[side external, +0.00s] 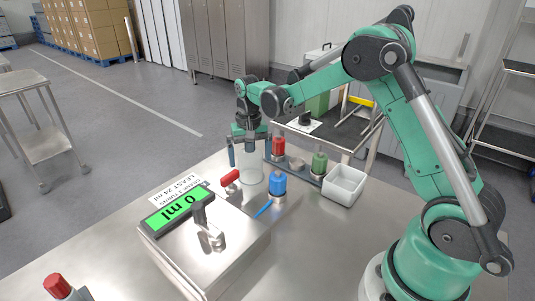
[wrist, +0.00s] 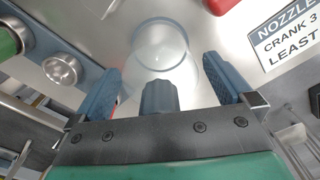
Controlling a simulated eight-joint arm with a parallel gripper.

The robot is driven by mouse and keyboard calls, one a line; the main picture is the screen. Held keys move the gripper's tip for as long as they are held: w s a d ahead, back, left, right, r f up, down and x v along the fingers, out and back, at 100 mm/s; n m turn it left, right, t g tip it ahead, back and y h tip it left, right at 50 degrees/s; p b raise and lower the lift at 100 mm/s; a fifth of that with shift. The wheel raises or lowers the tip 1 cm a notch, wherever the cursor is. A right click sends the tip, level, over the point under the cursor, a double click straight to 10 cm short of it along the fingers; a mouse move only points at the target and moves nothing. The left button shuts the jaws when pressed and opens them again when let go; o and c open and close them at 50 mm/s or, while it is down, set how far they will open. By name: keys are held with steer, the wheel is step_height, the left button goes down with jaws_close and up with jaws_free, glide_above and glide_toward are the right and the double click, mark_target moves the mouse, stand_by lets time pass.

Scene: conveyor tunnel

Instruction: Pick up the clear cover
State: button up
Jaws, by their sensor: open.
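The clear cover (side external: 250,172) is a see-through cylinder standing upright on the steel table. In the wrist view the cover (wrist: 162,45) shows as a faint round outline just beyond my fingers. A ribbed blue-grey knob (wrist: 158,97), seemingly the cover's top, sits between the fingers. My gripper (side external: 249,155) points down directly above the cover. Its two blue fingers are spread on either side of the knob, with gaps on both sides in the wrist view (wrist: 160,85). What lies inside the cover is hard to make out.
A red-handled part (side external: 230,178) and a blue bottle (side external: 278,184) stand close beside the cover. Red (side external: 278,146) and green (side external: 320,163) bottles and a white bin (side external: 344,185) are to the right. A steel box (side external: 215,262) with a "0 ml" display (side external: 175,213) is in front.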

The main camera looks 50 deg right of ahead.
steer(key=c, duration=1.1)
steer(key=shift+c, duration=0.2)
steer(key=shift+r, duration=0.1)
step_height(320, 180, up, 20)
steer(key=o, duration=0.6)
jaws_close()
